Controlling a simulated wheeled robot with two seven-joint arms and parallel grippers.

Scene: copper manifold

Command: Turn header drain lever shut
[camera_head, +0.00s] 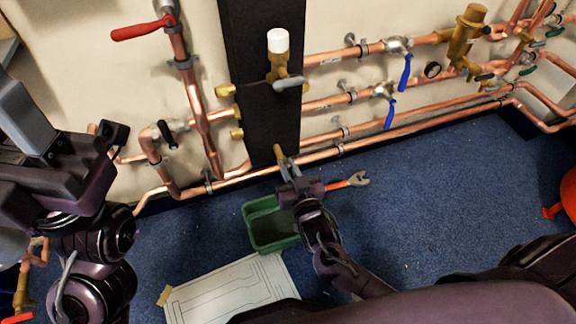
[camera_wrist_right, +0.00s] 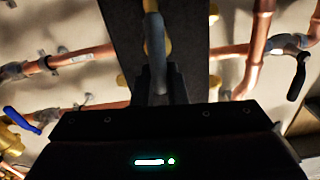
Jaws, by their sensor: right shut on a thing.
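The header is a black upright column (camera_head: 248,50) with brass fittings. Low on it a brass drain valve (camera_head: 279,152) sticks out. My right gripper (camera_head: 286,168) is at this valve in the head view. In the right wrist view its fingers (camera_wrist_right: 158,82) are shut on a grey drain lever (camera_wrist_right: 154,38), which points along the column. In the head view the gripper hides most of the lever. My left arm is at the left edge of the head view, with a gripper-like part (camera_head: 38,125) raised, away from the valve; its fingers are not clear.
Copper pipes (camera_head: 345,140) run along the wall on both sides of the column, with blue levers (camera_head: 405,72) at right and a red lever (camera_head: 143,28) at upper left.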

